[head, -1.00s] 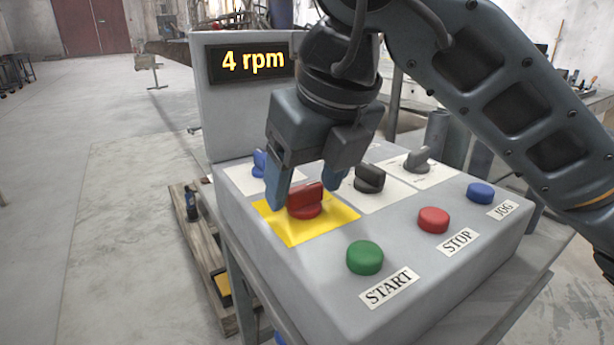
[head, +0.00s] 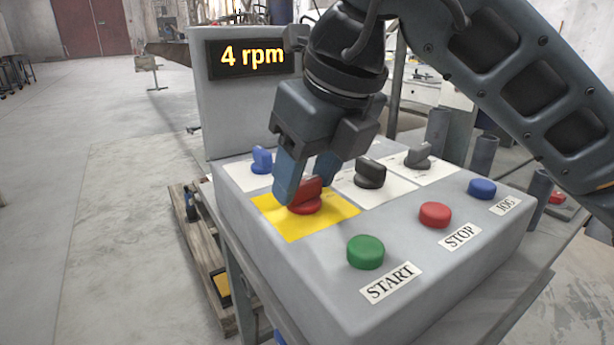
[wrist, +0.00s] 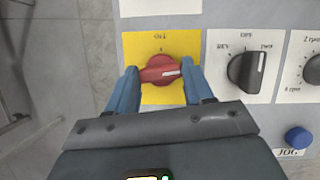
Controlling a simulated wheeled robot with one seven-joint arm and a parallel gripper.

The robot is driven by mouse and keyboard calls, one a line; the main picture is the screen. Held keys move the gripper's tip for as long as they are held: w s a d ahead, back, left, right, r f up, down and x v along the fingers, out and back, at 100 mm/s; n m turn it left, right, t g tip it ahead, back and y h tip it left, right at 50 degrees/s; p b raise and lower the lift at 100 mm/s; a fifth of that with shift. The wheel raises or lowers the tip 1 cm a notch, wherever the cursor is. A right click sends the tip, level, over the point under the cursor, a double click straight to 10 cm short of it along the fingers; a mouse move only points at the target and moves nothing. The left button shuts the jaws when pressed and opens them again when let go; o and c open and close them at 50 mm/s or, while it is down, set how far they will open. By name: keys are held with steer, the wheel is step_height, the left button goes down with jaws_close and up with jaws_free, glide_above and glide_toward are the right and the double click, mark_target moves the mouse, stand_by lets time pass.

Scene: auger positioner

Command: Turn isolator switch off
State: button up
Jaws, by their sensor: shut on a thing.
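The red isolator switch (head: 306,199) sits on a yellow plate (head: 283,222) at the near left of the grey control box. In the wrist view, the red switch (wrist: 160,71) has its handle lying nearly crosswise, with a white mark toward its right end. The plate's small lettering above the knob is too small to read surely. My gripper (head: 305,183) points down over the switch, its blue fingers on either side of the handle and shut on it. In the wrist view my gripper (wrist: 160,78) has a finger at each end of the handle.
Green START (head: 365,252), red STOP (head: 435,214) and blue JOG (head: 482,188) buttons line the front. The display (head: 252,58) reads 4 rpm.

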steer(key=n+g+b, duration=0.1)
steer(key=n, duration=0.2)
steer(key=shift+w+d+f+n+y+b, duration=0.1)
steer(key=shift+n+y+b, duration=0.2)
steer(key=shift+y, duration=0.1)
steer(key=n, duration=0.2)
steer(key=n+g, duration=0.1)
steer(key=n, duration=0.1)
steer(key=shift+w+n+g+y, duration=0.1)
steer(key=shift+n+g+y, duration=0.2)
steer(key=shift+y, duration=0.1)
steer(key=n+g, duration=0.1)
steer(key=n, duration=0.3)
steer(key=shift+w+r+g, duration=0.1)
steer(key=shift+r+g, duration=0.1)
steer(key=shift+g, duration=0.2)
steer(key=shift+w+n+g+h+p, duration=0.15)
steer(key=shift+n+g+p, duration=0.25)
steer(key=shift+n, duration=0.6)
steer(key=shift+s+n+g+h+p, duration=0.1)
steer(key=shift+n+g+h+p, duration=0.2)
steer(key=shift+n, duration=0.7)
steer(key=shift+f, duration=0.1)
steer(key=o, duration=1)
steer(key=shift+o, duration=0.2)
steer(key=p+v, duration=0.1)
steer(key=v, duration=0.6)
steer(key=shift+r+p, duration=0.35)
steer(key=shift+p, duration=0.05)
